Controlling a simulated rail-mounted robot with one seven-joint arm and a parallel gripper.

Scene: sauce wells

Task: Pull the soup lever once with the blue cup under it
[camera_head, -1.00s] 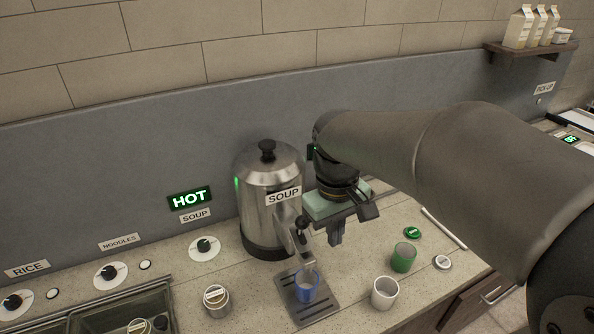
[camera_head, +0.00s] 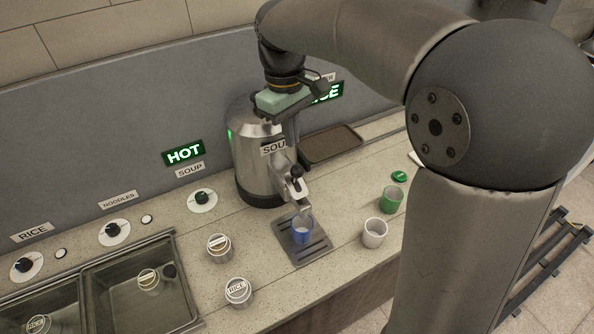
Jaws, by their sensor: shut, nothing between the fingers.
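The blue cup (camera_head: 300,232) stands upright on the slotted drip tray (camera_head: 318,250), below the spout of the steel soup urn (camera_head: 252,160). The soup lever (camera_head: 297,172), with a black knob, sticks up at the front of the urn above the cup. My gripper (camera_head: 291,140) is shut and empty.
A white cup (camera_head: 374,233) and a green cup (camera_head: 391,199) stand right of the drip tray. Lidded tins (camera_head: 219,248) stand to its left, beside the sunken wells (camera_head: 140,290). A dark tray (camera_head: 331,143) lies behind, right of the urn. A lit HOT sign (camera_head: 184,152) is on the wall.

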